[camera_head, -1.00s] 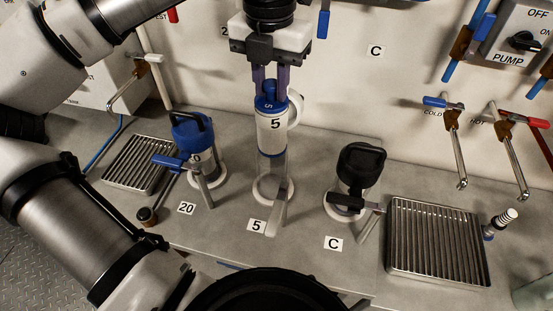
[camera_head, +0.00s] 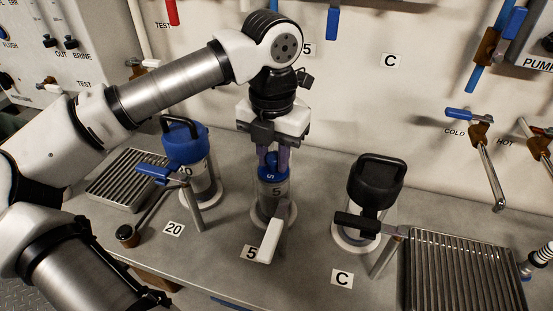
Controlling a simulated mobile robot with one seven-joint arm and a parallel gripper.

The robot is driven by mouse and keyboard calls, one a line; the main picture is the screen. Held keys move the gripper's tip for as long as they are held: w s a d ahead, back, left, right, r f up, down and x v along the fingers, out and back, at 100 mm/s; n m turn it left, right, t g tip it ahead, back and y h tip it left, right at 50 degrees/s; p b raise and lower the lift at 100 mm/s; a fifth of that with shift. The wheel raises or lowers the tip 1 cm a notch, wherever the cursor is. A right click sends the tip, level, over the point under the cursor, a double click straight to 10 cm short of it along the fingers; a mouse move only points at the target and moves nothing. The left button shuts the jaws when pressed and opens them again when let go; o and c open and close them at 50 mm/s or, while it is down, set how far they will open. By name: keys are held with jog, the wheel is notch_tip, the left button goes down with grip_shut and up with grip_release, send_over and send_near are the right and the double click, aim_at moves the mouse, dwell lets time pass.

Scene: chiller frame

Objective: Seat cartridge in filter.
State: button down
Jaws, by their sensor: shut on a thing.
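The cartridge (camera_head: 274,190), a cylinder with a blue top marked 5, stands upright in the middle of the counter. Its body is down inside the clear housing (camera_head: 259,209) behind the label 5. Only the upper part shows clearly, and I cannot tell whether it touches the bottom. My gripper (camera_head: 272,156) is directly above, pointing down, with its purple fingers shut on the blue top. A lever with a pale handle (camera_head: 271,238) in front of the housing hides part of it.
A blue-capped housing (camera_head: 186,140) stands left at label 20, and a black-capped housing (camera_head: 375,185) right at label C, both with levers. Metal drain grates lie at left (camera_head: 126,180) and right (camera_head: 463,268). Taps (camera_head: 484,150) hang from the right wall.

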jog(key=shift+r, duration=0.15)
jog(key=shift+f, duration=0.2)
jog(key=c, duration=1.2)
grip_release()
jog(key=shift+o, duration=0.2)
notch_tip(320, 180, up, 12)
jog(key=shift+r, duration=0.2)
